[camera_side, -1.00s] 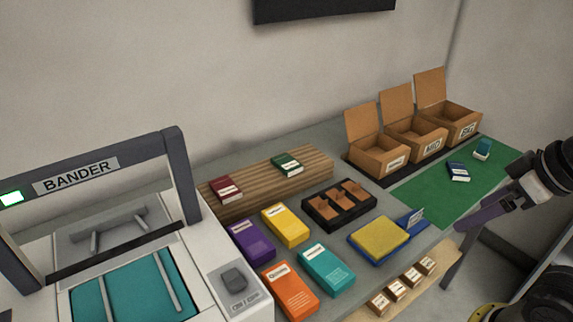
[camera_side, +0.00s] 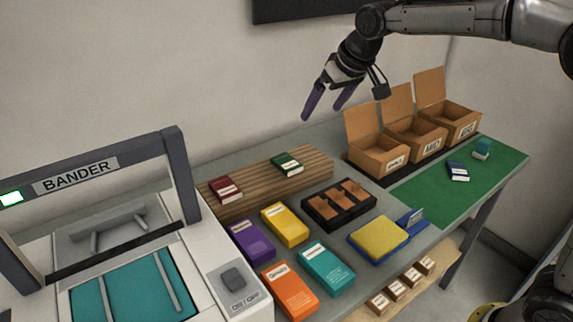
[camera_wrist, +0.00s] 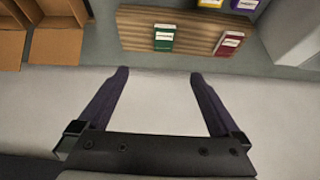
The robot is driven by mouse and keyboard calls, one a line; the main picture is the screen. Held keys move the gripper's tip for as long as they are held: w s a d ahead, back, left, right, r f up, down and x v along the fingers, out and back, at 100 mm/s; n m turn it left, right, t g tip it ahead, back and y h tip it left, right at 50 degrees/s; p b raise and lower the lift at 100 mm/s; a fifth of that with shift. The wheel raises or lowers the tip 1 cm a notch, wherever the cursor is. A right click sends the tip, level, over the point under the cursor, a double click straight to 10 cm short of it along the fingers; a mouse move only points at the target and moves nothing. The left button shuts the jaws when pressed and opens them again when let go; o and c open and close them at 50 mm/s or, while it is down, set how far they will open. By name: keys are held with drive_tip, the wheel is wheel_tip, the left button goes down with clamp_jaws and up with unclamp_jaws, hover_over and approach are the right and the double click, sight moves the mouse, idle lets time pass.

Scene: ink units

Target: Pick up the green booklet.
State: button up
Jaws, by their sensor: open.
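The green booklet (camera_side: 287,164) lies on the right part of the slatted wooden board (camera_side: 318,161) at the back of the table. It is dark green with a white label. My gripper (camera_side: 325,110) is open and empty, with purple fingers pointing down, above and behind the board near the wall. In the wrist view my gripper (camera_wrist: 158,75) shows both fingers wide apart with nothing between them.
A red booklet (camera_side: 225,190) lies on the board's left part. Open cardboard boxes (camera_side: 379,156) stand to the right. Purple, yellow (camera_side: 285,225), orange and teal packs lie in front, beside a black divided tray (camera_side: 313,212). The bander machine (camera_side: 110,240) fills the left.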

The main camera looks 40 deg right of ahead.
drive_tip(key=g, duration=0.1)
approach(294, 168)
drive_tip(key=f, duration=0.2)
drive_tip(key=shift+w+x, duration=0.2)
drive_tip(key=shift+x, duration=1.4)
drive_tip(key=shift+w+x, duration=0.2)
drive_tip(key=shift+x, duration=1.35)
drive_tip(key=shift+r, duration=0.15)
drive_tip(key=shift+c, duration=0.3)
drive_tip(key=c, duration=1.3)
drive_tip(key=shift+c, duration=0.3)
drive_tip(key=shift+r, duration=0.1)
